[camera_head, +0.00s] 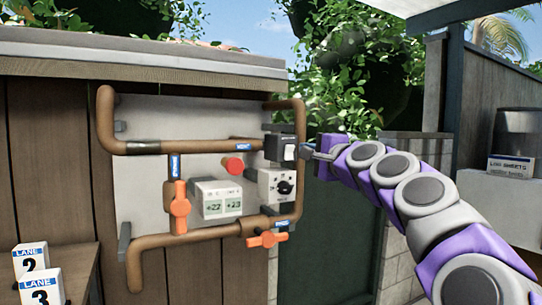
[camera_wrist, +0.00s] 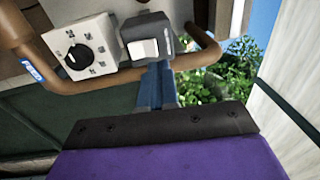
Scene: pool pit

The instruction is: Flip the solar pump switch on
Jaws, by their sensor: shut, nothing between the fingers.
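A dark switch box with a white rocker (camera_head: 289,152) is mounted at the right edge of the pipe panel; I take it to be the solar pump switch. Its label is too small to read. It also shows in the wrist view (camera_wrist: 143,49), with the white rocker facing the camera. My gripper (camera_head: 307,152) is shut and empty, just right of the box in the head view. In the wrist view its narrow fingers (camera_wrist: 157,70) end just below the rocker's right side. I cannot tell whether they touch the box. The rocker's on or off position is unclear.
Below the switch is a control box with a black dial (camera_head: 283,187). Copper pipes (camera_head: 105,120) frame the panel, with orange valve handles (camera_head: 180,207), a red knob (camera_head: 234,164) and a display (camera_head: 217,198). A wooden shelf with lane boxes (camera_head: 42,287) is at lower left.

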